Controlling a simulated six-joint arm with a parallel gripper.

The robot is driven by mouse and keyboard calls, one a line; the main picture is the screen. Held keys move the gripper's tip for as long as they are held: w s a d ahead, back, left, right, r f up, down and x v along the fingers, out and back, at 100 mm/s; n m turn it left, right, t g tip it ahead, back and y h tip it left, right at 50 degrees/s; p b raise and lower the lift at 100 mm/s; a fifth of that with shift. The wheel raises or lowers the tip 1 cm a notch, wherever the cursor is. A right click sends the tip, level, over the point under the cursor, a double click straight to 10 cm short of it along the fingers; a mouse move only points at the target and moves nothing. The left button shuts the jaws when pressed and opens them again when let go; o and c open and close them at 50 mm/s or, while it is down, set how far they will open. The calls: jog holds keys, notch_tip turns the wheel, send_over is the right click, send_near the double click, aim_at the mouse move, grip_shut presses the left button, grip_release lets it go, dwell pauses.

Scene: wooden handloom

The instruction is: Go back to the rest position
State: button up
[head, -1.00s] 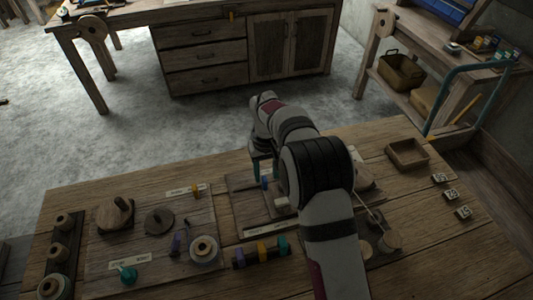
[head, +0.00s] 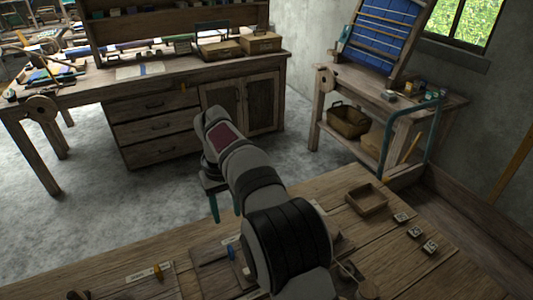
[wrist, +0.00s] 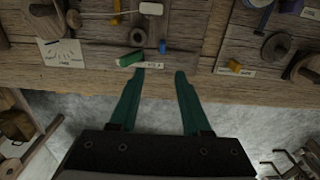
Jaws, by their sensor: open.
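My gripper (head: 226,207) is raised beyond the far edge of the workbench (head: 330,212) in the head view, with its teal fingers pointing down. In the wrist view my gripper (wrist: 160,74) shows two teal fingers spread apart with nothing held between them. The tips overlap the workbench edge in that picture, near a green piece (wrist: 130,58) and a white label strip. My arm hides part of the bench in the head view.
An open wooden tray (head: 366,199) and small numbered blocks (head: 415,232) lie on the bench's right. A drawer cabinet (head: 150,105) stands behind, and a side shelf (head: 400,100) stands at the right. Bare floor (head: 100,195) lies between bench and cabinet.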

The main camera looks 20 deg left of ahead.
jog(key=s+d+r+m, duration=0.2)
jog(key=d+r+m, duration=0.15)
jog(key=d, duration=0.45)
jog(key=s+d+r+m, duration=0.2)
jog(key=d+r, duration=0.2)
jog(key=d, duration=0.4)
jog(key=s+d+m+y, duration=0.1)
jog(key=s+d+m, duration=0.4)
jog(key=s+d, duration=0.6)
jog(key=s+d+f+m, duration=0.1)
jog(key=s+f+m, duration=0.1)
jog(key=s, duration=0.3)
jog(key=s+d+f+m, duration=0.2)
jog(key=s, duration=0.4)
jog(key=shift+d+f+y, duration=0.25)
jog(key=shift+f+y, duration=0.05)
jog(key=shift+y, duration=0.1)
